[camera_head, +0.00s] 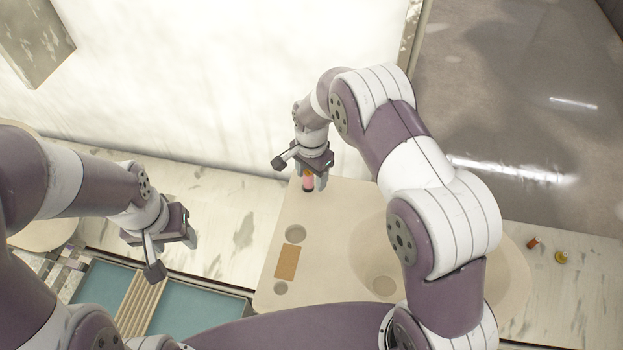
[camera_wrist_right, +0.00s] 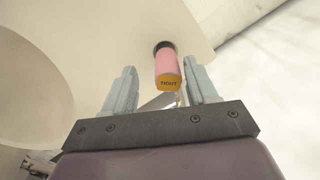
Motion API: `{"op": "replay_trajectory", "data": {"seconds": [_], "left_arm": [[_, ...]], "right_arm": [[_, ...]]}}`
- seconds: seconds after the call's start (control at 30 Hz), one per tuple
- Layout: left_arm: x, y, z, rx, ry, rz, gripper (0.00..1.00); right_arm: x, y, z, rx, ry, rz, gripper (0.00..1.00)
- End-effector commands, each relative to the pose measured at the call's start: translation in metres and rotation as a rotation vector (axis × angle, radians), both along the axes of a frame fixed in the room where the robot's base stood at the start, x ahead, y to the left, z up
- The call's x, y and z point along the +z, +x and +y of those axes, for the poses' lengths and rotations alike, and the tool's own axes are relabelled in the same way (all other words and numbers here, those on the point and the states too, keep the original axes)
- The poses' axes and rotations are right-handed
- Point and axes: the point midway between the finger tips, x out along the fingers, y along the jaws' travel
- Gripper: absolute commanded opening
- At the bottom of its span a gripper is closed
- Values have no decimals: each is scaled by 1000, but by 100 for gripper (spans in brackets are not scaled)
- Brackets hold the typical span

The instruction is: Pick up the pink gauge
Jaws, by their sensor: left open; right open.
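The pink gauge (camera_wrist_right: 168,66) is a pink cylinder with a yellow-orange end that bears dark lettering. It stands in a dark-rimmed hole near the edge of the beige board. In the head view the gauge (camera_head: 308,184) shows just under my right gripper (camera_head: 312,176). In the right wrist view my right gripper (camera_wrist_right: 160,88) is open, with one finger on each side of the gauge's yellow end and visible gaps. The gauge is nearer the right-hand finger in that view. My left gripper (camera_head: 174,244) is open and empty, away to the left above the counter.
The beige board (camera_head: 340,200) has round holes, a brown patch (camera_head: 287,262) and a wide shallow hollow. A teal tray (camera_head: 198,308) with wooden slats lies at lower left. A small red piece (camera_head: 533,243) and a yellow piece (camera_head: 561,257) lie on the counter at right.

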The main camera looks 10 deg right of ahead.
Motion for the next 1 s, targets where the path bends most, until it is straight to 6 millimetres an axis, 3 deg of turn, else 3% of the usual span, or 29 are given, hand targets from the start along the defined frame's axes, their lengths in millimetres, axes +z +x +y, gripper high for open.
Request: {"op": "replay_trajectory", "data": {"seconds": [0.07,0.23,0.57,0.83,1.0], "left_arm": [[-1,0,0,0,0,0,53],[-1,0,0,0,0,0,53],[-3,0,0,0,0,0,53],[-25,0,0,0,0,0,53],[-40,0,0,0,0,0,53]], "right_arm": [[-1,0,1,1,-1,1,54],[0,0,0,1,-1,1,0],[2,0,0,1,1,-1,0],[36,1,0,1,1,-5,0],[59,-19,-34,-4,1,-4,0]]}}
